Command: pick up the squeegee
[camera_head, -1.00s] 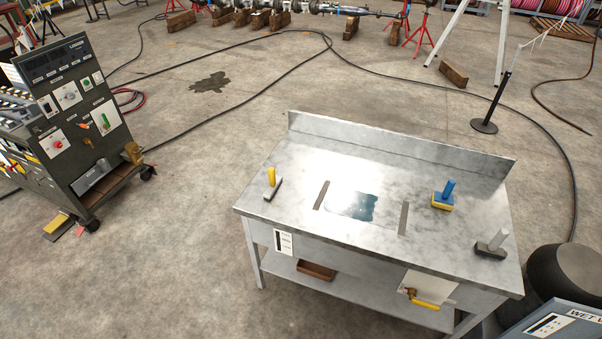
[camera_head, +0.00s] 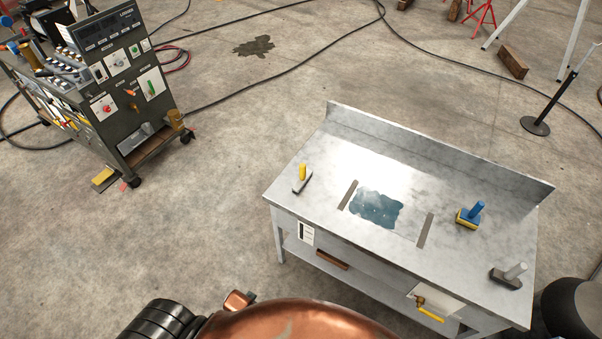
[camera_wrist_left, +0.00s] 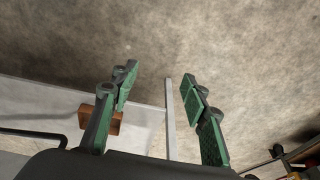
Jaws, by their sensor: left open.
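Three upright-handled tools stand on the metal table (camera_head: 330,209). One has a yellow handle and a dark narrow base (camera_head: 302,178), near the left end. One has a blue handle on a yellow and blue block (camera_head: 470,215), toward the right. One has a grey handle and a dark base (camera_head: 511,275), at the right front corner. I cannot tell for certain which is the squeegee. My left gripper (camera_wrist_left: 160,84) is open and empty in the left wrist view, with the floor and a table leg (camera_wrist_left: 170,118) seen beyond its fingers. My right gripper is not in view.
A bluish wet patch (camera_head: 376,209) lies mid-table between two dark strips. A raised back edge (camera_head: 440,158) runs along the table's far side. A control cart (camera_head: 118,85) stands at the left. A dark rounded container (camera_head: 570,312) is by the right end. The floor between cart and table is clear.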

